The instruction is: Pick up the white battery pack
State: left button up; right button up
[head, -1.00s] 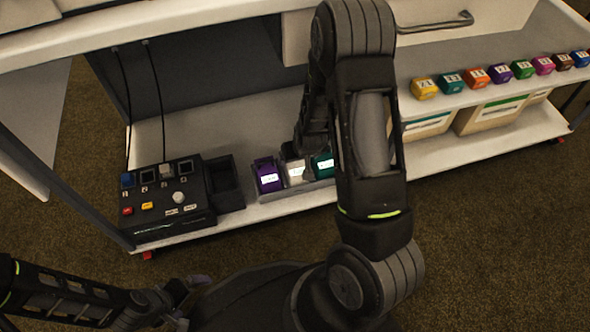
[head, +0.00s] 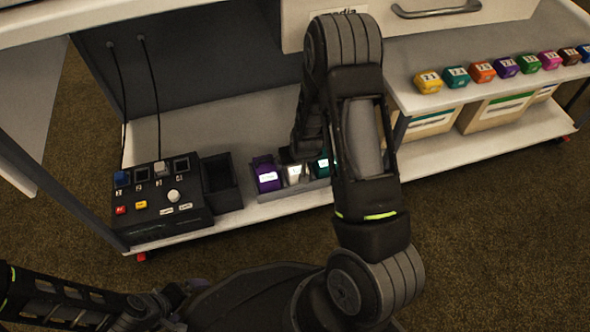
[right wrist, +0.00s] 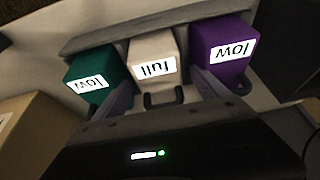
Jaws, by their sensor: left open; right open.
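The white battery pack (head: 295,173) sits in the middle slot of a grey tray, between a purple pack (head: 267,178) and a teal pack (head: 322,166). In the right wrist view the white pack (right wrist: 153,62) has a label reading "full" and a dark handle; the purple (right wrist: 222,45) and teal (right wrist: 92,75) packs read "low". My right gripper (right wrist: 165,92) is open, with a finger on either side of the white pack's handle end; contact cannot be told. In the head view my right arm partly hides the tray. My left gripper (head: 178,303) is open and empty at lower left.
A black charger box (head: 160,205) with buttons and cables stands left of the tray, beside an empty black bin (head: 221,185). Several coloured numbered cubes (head: 481,71) line the right shelf above storage boxes (head: 490,113). A drawer handle (head: 436,10) is above.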

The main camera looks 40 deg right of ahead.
dwell(0.5)
grip_shut()
dwell(0.8)
jog(key=shift+r, duration=0.1)
